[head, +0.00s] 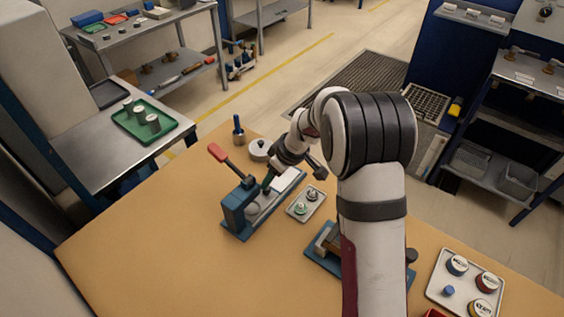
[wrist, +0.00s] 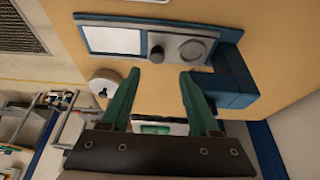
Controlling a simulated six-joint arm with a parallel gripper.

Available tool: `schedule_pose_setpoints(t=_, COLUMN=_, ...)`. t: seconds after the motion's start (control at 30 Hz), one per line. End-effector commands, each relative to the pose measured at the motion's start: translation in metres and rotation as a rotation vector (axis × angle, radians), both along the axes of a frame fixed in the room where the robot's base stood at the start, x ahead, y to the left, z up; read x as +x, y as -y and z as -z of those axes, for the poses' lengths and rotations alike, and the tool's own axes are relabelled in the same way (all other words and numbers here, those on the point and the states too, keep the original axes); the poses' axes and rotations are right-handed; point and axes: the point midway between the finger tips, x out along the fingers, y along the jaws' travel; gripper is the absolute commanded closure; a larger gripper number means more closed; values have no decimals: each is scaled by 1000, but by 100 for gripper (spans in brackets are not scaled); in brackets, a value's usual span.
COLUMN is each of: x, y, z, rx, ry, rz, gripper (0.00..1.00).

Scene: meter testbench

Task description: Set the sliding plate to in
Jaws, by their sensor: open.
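A blue fixture (head: 238,210) stands on the tan table, with a grey sliding plate on it. In the wrist view the sliding plate (wrist: 175,43) has a dark knob (wrist: 157,54) and a round recess, between a white panel (wrist: 114,40) and the fixture's blue block (wrist: 236,78). My gripper (head: 267,190) is over the fixture in the head view and partly covers the plate. In the wrist view my gripper (wrist: 160,75) has its green fingers apart and empty, with the knob between and just beyond the tips. I cannot tell whether they touch it.
A red-handled lever (head: 218,153) rises beside the fixture. A white round part (head: 259,150) and a dark blue tool (head: 238,130) stand behind it. A small tray (head: 306,205) with round parts lies to the right. The table's front left is clear.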

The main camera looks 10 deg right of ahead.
Motion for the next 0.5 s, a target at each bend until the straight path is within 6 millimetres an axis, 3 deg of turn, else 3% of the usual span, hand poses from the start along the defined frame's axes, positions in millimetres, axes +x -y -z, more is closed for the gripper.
schedule_pose_setpoints(t=0.3, x=-18, y=19, z=-65, rx=0, ry=2, rz=2, gripper=38)
schedule_pose_setpoints(t=0.5, x=-24, y=24, z=-81, rx=0, ry=0, rz=1, gripper=38)
